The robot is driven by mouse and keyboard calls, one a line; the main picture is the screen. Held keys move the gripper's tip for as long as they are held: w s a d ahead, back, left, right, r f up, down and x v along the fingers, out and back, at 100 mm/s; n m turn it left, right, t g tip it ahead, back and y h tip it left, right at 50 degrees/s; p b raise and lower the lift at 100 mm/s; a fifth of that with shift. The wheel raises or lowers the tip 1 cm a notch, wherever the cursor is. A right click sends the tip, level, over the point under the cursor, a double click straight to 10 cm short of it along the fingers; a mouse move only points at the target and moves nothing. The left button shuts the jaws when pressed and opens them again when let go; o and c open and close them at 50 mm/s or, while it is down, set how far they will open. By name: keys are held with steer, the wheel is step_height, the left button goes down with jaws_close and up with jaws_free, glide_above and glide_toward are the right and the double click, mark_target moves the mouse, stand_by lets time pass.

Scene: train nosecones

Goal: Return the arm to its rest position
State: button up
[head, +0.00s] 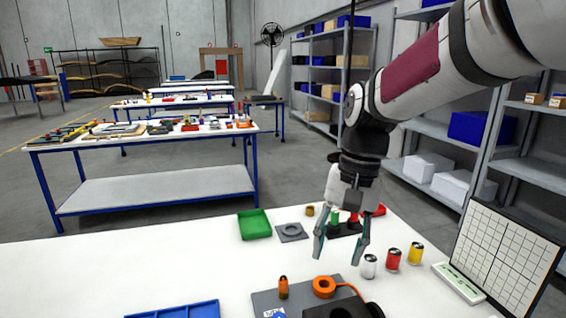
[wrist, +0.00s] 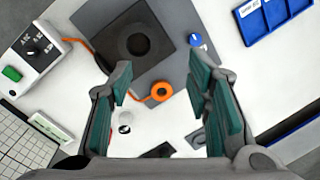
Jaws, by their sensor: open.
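My gripper (head: 341,248) hangs fingers down from my arm above the white table, near its middle. Its two fingers are apart with nothing between them. In the wrist view the teal finger pads of my gripper (wrist: 160,78) stand wide apart on either side. An orange ring (wrist: 161,91) shows in the gap between them, on the surface below and not held. The same orange ring (head: 323,286) lies on a grey plate (head: 265,301) in the head view. My arm reaches in from the upper right, bent downward at the wrist.
Three small cans (head: 393,259) stand right of my gripper. A gridded panel (head: 508,255) rises at the table's right. A green tray (head: 254,223) and blue tray (head: 175,311) lie left. A dial box (wrist: 33,48) shows in the wrist view. Shelves (head: 470,165) stand behind right.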

steer(key=s+d+n+t, duration=0.1)
steer(key=s+d, duration=0.2)
steer(key=s, duration=0.3)
steer(key=s+d+r+n+t+h, duration=0.1)
steer(key=s+d+t, duration=0.1)
steer(key=s, duration=0.4)
steer(key=s+d+n+t, duration=0.1)
steer(key=s+d+t, duration=0.1)
steer(key=s+d, duration=0.2)
steer(key=s, duration=0.2)
steer(key=shift+s+d+r+n+h, duration=0.3)
steer(key=shift+s+d+r, duration=0.05)
steer(key=shift+r, duration=0.05)
stand_by(1.0)
